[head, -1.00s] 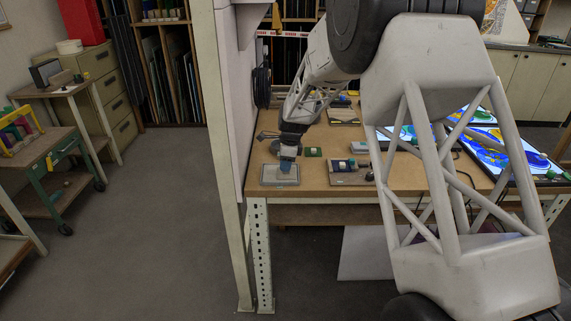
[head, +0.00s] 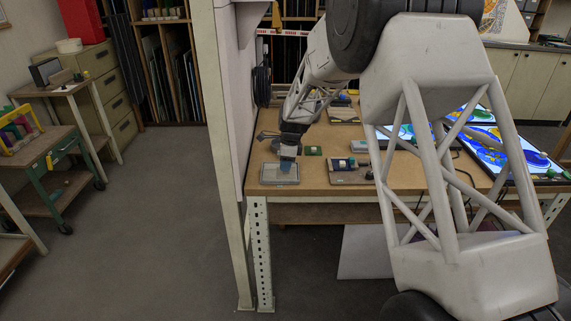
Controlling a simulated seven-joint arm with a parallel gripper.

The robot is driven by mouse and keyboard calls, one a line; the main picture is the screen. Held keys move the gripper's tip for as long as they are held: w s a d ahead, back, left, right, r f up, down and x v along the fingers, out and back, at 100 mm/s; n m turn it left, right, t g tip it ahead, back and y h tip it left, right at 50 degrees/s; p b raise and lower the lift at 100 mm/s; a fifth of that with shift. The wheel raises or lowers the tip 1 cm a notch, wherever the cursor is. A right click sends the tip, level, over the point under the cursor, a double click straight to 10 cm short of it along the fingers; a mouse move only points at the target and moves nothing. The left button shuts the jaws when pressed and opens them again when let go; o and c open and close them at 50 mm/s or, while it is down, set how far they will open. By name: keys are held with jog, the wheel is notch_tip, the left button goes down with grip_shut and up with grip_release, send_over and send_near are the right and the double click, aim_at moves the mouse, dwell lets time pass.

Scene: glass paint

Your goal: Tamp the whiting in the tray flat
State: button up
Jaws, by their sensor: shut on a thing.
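The tray (head: 265,181) is a shallow grey rectangular tray near the left front corner of the wooden bench. A pale layer, probably the whiting, shows inside it, but the picture is too small to tell how even its surface is. My gripper (head: 288,156) points down over the tray's right back part. It is shut on a small blue-grey block (head: 287,166), whose lower end is at or just above the tray's contents; I cannot tell whether it touches. The gripper's fingers are too small to see clearly.
Brightly lit blue and yellow glass panels (head: 512,160) lie farther right. A pale upright post (head: 228,200) stands close left of the bench.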

jog(key=shift+r, duration=0.15)
jog(key=shift+r, duration=1.05)
jog(key=shift+w, duration=0.15)
jog(key=shift+w, duration=1.05)
jog(key=shift+f, duration=0.2)
jog(key=shift+f, duration=0.7)
